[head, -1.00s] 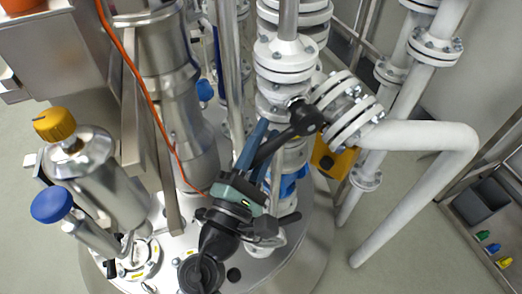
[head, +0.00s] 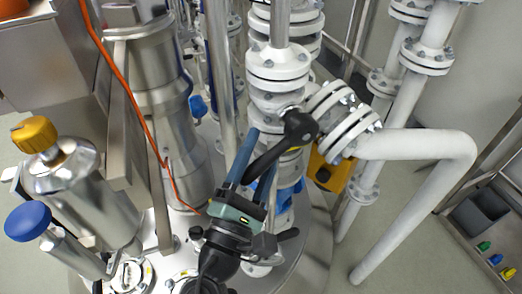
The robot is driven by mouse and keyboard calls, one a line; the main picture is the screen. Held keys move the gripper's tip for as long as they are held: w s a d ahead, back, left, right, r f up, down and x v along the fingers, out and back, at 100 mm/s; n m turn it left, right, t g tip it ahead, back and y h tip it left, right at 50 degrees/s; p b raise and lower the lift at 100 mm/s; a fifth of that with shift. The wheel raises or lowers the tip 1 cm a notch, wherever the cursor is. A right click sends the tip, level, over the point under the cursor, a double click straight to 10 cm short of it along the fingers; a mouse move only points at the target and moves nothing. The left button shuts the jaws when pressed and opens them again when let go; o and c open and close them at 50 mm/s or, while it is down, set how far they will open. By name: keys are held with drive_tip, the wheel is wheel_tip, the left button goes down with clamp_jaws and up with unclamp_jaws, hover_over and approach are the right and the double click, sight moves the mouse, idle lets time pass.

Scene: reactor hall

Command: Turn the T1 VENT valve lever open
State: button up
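A black lever (head: 274,151) shows in the head view, its round hub (head: 300,127) on the white flanged valve body (head: 278,72) in the middle. From the hub the handle slopes down and left towards my gripper. No T1 VENT label is readable. My gripper (head: 258,154) has two blue fingers pointing up from a dark green body. The fingers are apart, with the handle passing across the space between them and partly covering the right finger. I cannot tell whether either finger touches it.
White flanged pipes (head: 420,145) run right of the lever. At the left stand steel cylinders with a yellow knob (head: 35,134) and a blue knob (head: 28,222). An orange cable (head: 122,82) runs down the left side.

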drive_tip(key=shift+s, duration=0.1)
drive_tip(key=b+v, duration=0.4)
drive_tip(key=v, duration=0.8)
drive_tip(key=shift+s+a, duration=0.15)
drive_tip(key=shift+s, duration=0.2)
drive_tip(key=shift+f, duration=0.1)
